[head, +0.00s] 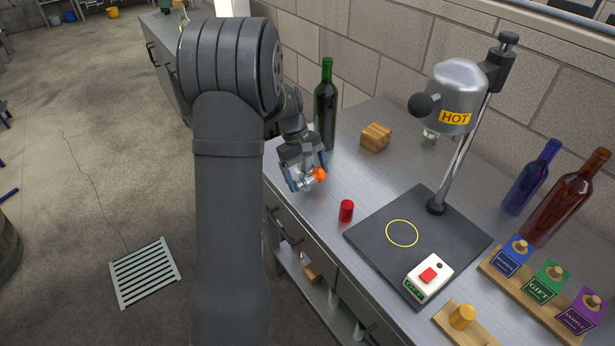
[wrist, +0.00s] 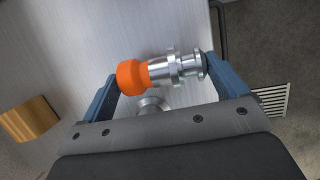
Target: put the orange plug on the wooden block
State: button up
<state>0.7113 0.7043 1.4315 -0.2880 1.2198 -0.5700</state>
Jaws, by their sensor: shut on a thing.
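The orange plug (head: 320,174) is in my gripper (head: 308,180), above the near left part of the metal bench. In the wrist view the orange plug (wrist: 131,77) lies crosswise between the two blue fingers, joined end to end with a ridged silver metal piece (wrist: 176,69). The left finger is at the orange end, the right finger at the metal end. A second round metal part (wrist: 151,105) shows just below; I cannot tell whether it is attached. The wooden block (head: 376,137) stands on the bench, right of and behind my gripper. It also shows at the left in the wrist view (wrist: 29,119).
A dark green bottle (head: 325,105) stands close behind my gripper. A red cylinder (head: 346,211) stands nearer, beside the black base (head: 455,228) of the HOT lamp (head: 452,95). Blue (head: 532,178) and brown (head: 567,200) bottles stand at right. Bench around the block is mostly clear.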

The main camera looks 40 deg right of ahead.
jog(key=shift+f, duration=0.7)
jog(key=shift+f, duration=0.1)
jog(key=o, duration=0.9)
jog(key=shift+c, duration=0.2)
jog(key=d+v, duration=0.1)
jog(key=v, duration=1)
jog(key=shift+a, duration=0.4)
jog(key=shift+w+r, duration=0.15)
jog(key=shift+r, duration=0.2)
jog(key=shift+c, duration=0.9)
jog(key=shift+a+r, duration=0.1)
jog(key=shift+r, duration=0.1)
jog(key=c, duration=0.8)
